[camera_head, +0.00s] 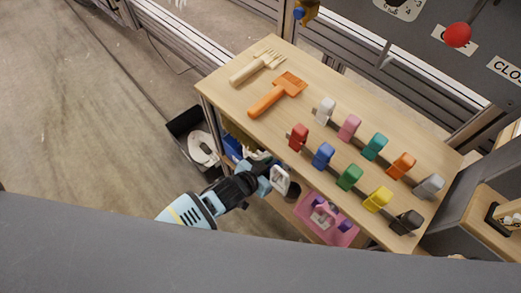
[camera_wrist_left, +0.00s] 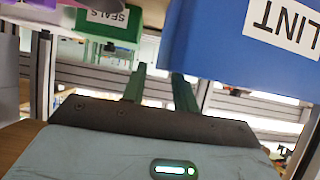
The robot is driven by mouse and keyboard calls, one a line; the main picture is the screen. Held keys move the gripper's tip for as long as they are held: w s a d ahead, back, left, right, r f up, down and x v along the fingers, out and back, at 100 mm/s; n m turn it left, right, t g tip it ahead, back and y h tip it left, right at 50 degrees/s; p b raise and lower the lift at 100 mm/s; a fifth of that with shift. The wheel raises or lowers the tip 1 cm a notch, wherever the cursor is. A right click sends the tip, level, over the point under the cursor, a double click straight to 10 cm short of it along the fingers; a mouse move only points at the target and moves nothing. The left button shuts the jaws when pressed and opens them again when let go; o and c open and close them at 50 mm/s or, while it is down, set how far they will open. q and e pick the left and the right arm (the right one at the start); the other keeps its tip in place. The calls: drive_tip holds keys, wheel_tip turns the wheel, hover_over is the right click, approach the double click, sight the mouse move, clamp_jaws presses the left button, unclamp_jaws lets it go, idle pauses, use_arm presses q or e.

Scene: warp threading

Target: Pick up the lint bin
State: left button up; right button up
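The lint bin (camera_wrist_left: 235,45) is blue with a white LINT label and fills the upper right of the left wrist view. In the head view a blue bin (camera_head: 232,147) shows below the table edge, partly hidden. My left gripper (camera_head: 262,165) is beside the table's front edge, close to that bin. In the left wrist view its two green fingers (camera_wrist_left: 160,84) stand apart with a gap between them. The right finger reaches up to the bin's lower left edge; I cannot tell if it touches. My right gripper is not in view.
A green bin (camera_wrist_left: 108,25) labelled SEALS stands left of the lint bin. The wooden table (camera_head: 340,75) above holds several coloured clips, an orange brush (camera_head: 278,93) and a wooden fork (camera_head: 258,66). A dark floor bin (camera_head: 180,127) and a pink tray (camera_head: 325,222) are nearby.

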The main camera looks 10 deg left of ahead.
sight(278, 162)
use_arm(q)
drive_tip(key=shift+b+x, duration=0.55)
drive_tip(key=shift+x, duration=1.25)
drive_tip(key=shift+a, duration=0.1)
clamp_jaws()
